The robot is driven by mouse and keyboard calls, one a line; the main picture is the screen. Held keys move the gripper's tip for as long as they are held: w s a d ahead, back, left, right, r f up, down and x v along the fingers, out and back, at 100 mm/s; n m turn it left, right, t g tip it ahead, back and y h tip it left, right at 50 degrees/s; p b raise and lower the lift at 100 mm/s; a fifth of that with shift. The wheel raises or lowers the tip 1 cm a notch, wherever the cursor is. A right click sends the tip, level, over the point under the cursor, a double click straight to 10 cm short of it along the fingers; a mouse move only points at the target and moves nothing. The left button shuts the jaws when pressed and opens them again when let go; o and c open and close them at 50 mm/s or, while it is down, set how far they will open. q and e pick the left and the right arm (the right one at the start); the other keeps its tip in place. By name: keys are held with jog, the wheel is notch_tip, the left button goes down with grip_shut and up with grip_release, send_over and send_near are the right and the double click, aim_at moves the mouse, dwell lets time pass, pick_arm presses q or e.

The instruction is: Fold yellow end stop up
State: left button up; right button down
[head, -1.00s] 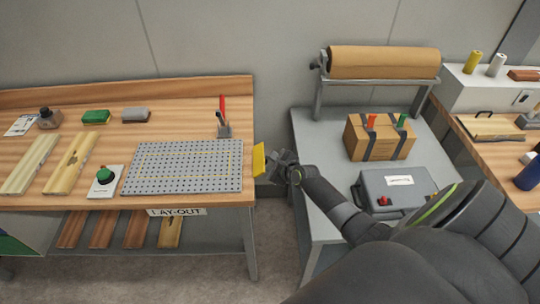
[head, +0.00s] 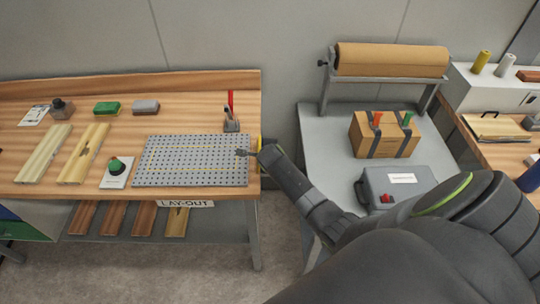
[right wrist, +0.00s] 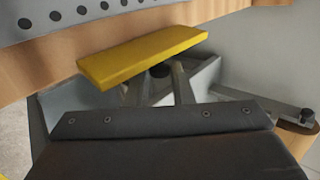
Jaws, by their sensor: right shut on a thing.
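The yellow end stop (head: 260,143) is at the right end of the bench, beside the grey perforated plate (head: 190,160). In the head view only a thin yellow strip of it shows behind my right gripper (head: 244,152). In the right wrist view the yellow end stop (right wrist: 142,55) is a flat bar just beyond the fingers of my right gripper (right wrist: 160,88), with a dark round part below it. The gripper is shut on the stop, though the contact itself is partly hidden. My left gripper is not in view.
A grey cart (head: 335,150) stands right of the bench, with a strapped cardboard box (head: 372,138), a grey case (head: 398,193) and a brown paper roll (head: 390,60). A red-handled tool (head: 231,112) stands behind the plate. A green button (head: 115,165) sits left of it.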

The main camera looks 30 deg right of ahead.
jog(key=shift+w+a+r+n+g+h+b, duration=0.1)
jog(key=shift+w+a+n+g+h+b, duration=0.15)
jog(key=shift+a+n+g+h+b, duration=0.25)
dwell(0.4)
jog(key=c, duration=1.3)
grip_release()
jog(key=b+v, duration=0.1)
jog(key=v, duration=0.4)
jog(key=b+v, duration=0.1)
jog(key=v, duration=0.5)
jog(key=b+v, duration=0.1)
jog(key=v, duration=0.5)
jog(key=shift+s+a, duration=0.2)
jog(key=shift+a, duration=0.25)
